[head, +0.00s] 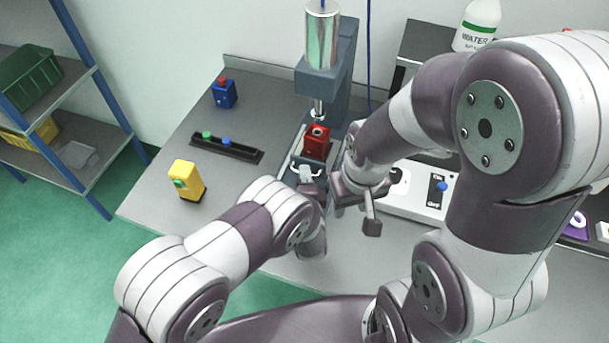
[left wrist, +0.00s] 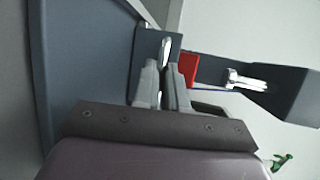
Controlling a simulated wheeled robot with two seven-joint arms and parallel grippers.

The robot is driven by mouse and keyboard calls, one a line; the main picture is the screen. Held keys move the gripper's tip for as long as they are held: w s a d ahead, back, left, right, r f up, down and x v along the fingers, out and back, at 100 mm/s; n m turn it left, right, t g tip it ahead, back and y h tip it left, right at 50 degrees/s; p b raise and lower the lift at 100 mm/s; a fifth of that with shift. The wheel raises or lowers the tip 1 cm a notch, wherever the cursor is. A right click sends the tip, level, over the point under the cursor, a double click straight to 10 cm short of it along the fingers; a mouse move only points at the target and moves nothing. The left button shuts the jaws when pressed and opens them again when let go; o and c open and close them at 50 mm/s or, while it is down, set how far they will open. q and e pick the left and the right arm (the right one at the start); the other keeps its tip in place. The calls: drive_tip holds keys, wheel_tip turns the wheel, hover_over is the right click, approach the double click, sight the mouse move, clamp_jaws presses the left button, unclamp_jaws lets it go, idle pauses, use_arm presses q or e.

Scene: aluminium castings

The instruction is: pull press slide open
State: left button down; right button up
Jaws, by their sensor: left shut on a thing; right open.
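The press (head: 341,85) is a grey-blue frame with a shiny cylinder (head: 321,38) and a ram above its slide. A red block (head: 316,143) sits on the slide under the ram; it also shows in the left wrist view (left wrist: 188,68). The slide's pale handle (head: 296,165) is at its front. My left gripper (head: 306,175) is shut on the slide handle; in the left wrist view its fingers (left wrist: 162,88) close around the handle (left wrist: 165,50). My right gripper (head: 354,205) is open and empty, just right of the slide.
A white control box (head: 420,203) and a water bottle (head: 478,24) are on the right.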

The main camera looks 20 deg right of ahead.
use_arm(q)
drive_tip(key=shift+s+a, duration=0.2)
drive_tip(key=shift+s, duration=0.05)
drive_tip(key=s+a+p, duration=0.1)
drive_tip(key=s, duration=0.1)
drive_tip(key=s+a+p, duration=0.1)
drive_tip(key=s+a, duration=0.1)
drive_tip(key=s, duration=0.1)
drive_tip(key=s+a, duration=0.2)
drive_tip(key=s, duration=0.1)
drive_tip(key=shift+a+p, duration=0.2)
drive_tip(key=shift+p, duration=0.2)
drive_tip(key=shift+s+a, duration=0.3)
drive_tip(key=shift+s, duration=0.15)
drive_tip(key=c, duration=1.2)
unclamp_jaws()
